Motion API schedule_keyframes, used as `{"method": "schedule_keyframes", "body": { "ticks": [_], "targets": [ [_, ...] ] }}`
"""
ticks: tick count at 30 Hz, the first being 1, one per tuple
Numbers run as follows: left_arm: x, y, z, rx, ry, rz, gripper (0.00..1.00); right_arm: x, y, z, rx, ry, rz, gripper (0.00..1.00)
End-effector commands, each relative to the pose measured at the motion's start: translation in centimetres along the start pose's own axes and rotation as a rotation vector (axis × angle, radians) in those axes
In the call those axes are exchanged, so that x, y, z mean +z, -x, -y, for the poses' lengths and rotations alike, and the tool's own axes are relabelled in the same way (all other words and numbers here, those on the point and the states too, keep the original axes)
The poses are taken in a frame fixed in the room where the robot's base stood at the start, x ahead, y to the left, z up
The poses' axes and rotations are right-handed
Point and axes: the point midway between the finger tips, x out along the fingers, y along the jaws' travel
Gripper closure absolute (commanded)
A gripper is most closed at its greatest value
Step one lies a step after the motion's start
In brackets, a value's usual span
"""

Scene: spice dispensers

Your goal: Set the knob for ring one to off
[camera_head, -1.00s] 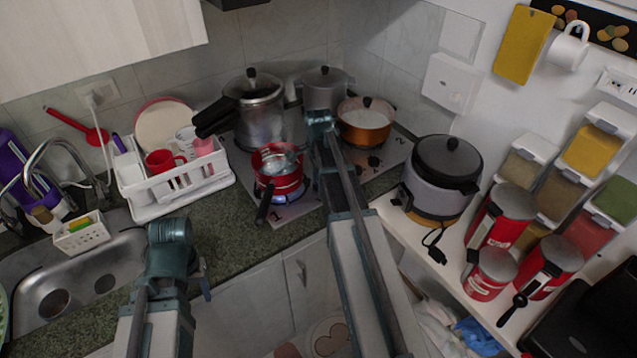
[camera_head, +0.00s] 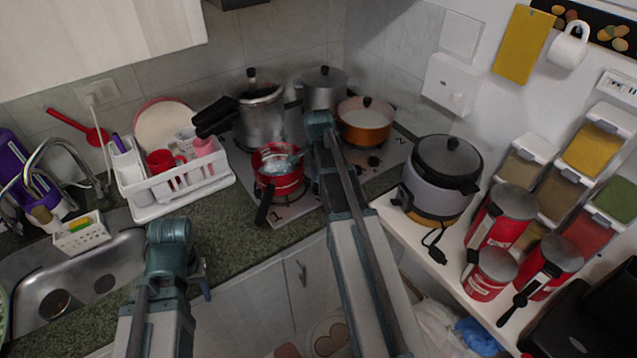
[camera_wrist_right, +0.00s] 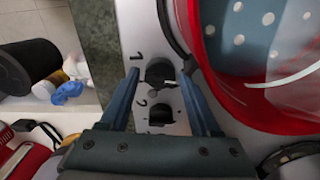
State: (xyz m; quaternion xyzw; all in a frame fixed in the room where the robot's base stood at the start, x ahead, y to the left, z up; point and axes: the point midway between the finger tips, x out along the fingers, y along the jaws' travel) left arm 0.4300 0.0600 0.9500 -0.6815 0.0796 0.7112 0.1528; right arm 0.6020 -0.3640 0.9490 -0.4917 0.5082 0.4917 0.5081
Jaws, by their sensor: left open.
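The stove (camera_head: 292,207) is at the back of the counter in the head view, with a red pot (camera_head: 279,185) on its front left burner. No flame shows under this pot. In the right wrist view, the dark knob marked 1 (camera_wrist_right: 159,72) lies between the fingertips of my right gripper (camera_wrist_right: 159,76). The fingers are apart, with a gap on each side of the knob. The knob marked 2 (camera_wrist_right: 160,115) is just below it, partly covered. My left gripper (camera_head: 204,279) is open, partly hidden by its arm, near the counter's front edge.
A steel pressure cooker (camera_head: 261,118), a grey pot (camera_head: 323,92) and an orange pot (camera_head: 366,124) stand on the stove. A white dish rack (camera_head: 180,187) is left of it, a rice cooker (camera_head: 436,178) right. The red pot's wall (camera_wrist_right: 190,30) is close to my right gripper.

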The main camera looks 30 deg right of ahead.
Motion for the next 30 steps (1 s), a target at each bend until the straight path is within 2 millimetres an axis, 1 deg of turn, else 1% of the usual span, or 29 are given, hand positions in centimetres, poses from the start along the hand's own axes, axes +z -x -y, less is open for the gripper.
{"method": "schedule_keyframes", "body": {
  "ticks": [1, 2, 11, 17, 23, 30],
  "targets": [
    [0.0, 0.0, 0.0, 0.0, 0.0, 0.0, 0.47, 0.0, 0.0, 0.0, 0.0, 0.0, 0.0, 0.26],
    [0.0, 0.0, 0.0, 0.0, 0.0, 0.0, 0.47, 0.0, 0.0, 0.0, 0.0, 0.0, 0.0, 0.22],
    [0.0, 0.1, 0.0, 0.0, 0.0, 0.0, 0.47, 0.0, 0.1, 0.0, 0.0, 0.0, 0.0, 0.22],
    [0.1, 0.9, 0.1, 0.0, 0.0, 0.0, 0.47, 0.0, 0.9, 0.0, 0.0, 0.0, 0.0, 0.22],
    [0.2, 3.0, 0.3, 0.0, 0.0, 0.0, 0.47, 0.0, 3.0, 0.0, 0.0, 0.0, 0.0, 0.22],
    [0.4, 6.7, 0.6, 0.0, -0.001, 0.0, 0.47, 0.0, 6.8, 0.0, 0.0, 0.0, 0.0, 0.22]
  ]
}}
